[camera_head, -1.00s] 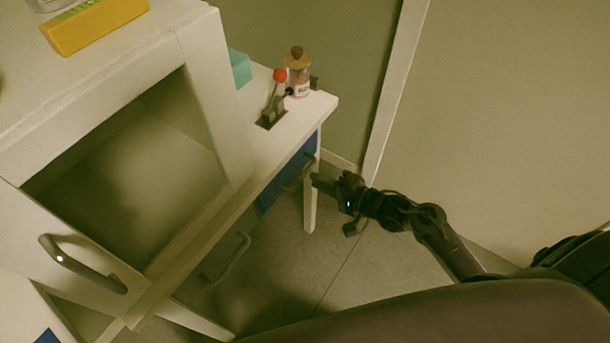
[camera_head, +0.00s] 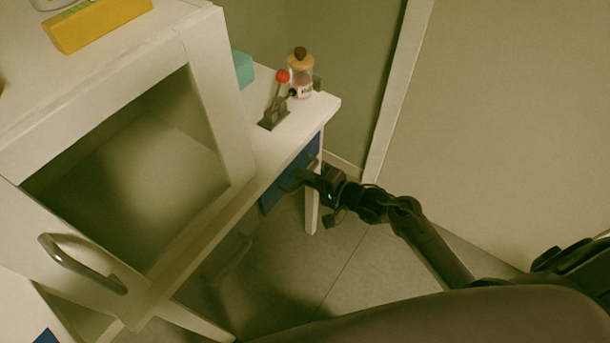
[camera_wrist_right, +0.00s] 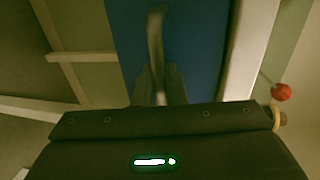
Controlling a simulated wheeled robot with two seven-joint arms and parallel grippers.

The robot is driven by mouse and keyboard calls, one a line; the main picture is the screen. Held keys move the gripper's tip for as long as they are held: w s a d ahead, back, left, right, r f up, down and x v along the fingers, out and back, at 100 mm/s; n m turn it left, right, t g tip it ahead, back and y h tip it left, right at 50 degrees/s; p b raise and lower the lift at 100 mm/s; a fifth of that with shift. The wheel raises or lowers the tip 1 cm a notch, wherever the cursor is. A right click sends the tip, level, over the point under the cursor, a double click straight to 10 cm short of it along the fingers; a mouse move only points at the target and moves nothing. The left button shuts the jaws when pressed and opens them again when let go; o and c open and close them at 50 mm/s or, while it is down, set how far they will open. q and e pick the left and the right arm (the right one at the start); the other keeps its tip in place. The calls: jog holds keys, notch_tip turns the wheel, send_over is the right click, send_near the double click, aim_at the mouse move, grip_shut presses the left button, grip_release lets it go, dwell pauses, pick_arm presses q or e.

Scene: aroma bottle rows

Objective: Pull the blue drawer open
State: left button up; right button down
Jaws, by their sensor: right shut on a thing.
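The blue drawer (camera_head: 283,187) sits under the white tabletop on the right side of the table and looks closed. It fills the middle of the right wrist view (camera_wrist_right: 200,45), with a grey bar handle (camera_wrist_right: 155,35) on its front. My right gripper (camera_head: 304,178) is at this handle, and in the right wrist view its fingers (camera_wrist_right: 160,88) are shut around the handle's near end. The fingertips are partly hidden by the handle and the dim light. My left gripper is not in view.
On the tabletop (camera_head: 262,142) stand a lever with a red knob (camera_head: 283,76), a corked bottle (camera_head: 301,75) and a teal box (camera_head: 243,68). A white cabinet (camera_head: 215,95) with an open front stands left. Open floor (camera_head: 350,265) lies below the drawer.

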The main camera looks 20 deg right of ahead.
jog(key=shift+s+d+p, duration=0.2)
jog(key=shift+s+p, duration=0.05)
jog(key=shift+p, duration=0.05)
jog(key=f+p+v, duration=0.2)
jog(key=p+v, duration=0.3)
jog(key=v, duration=0.5)
jog(key=f+p+v, duration=0.2)
jog(key=p+v, duration=0.2)
jog(key=v, duration=0.7)
jog(key=shift+s+d+f+p, duration=0.25)
jog(key=shift+s+p, duration=0.1)
jog(key=shift+s, duration=0.05)
jog(key=c, duration=1.8)
grip_release()
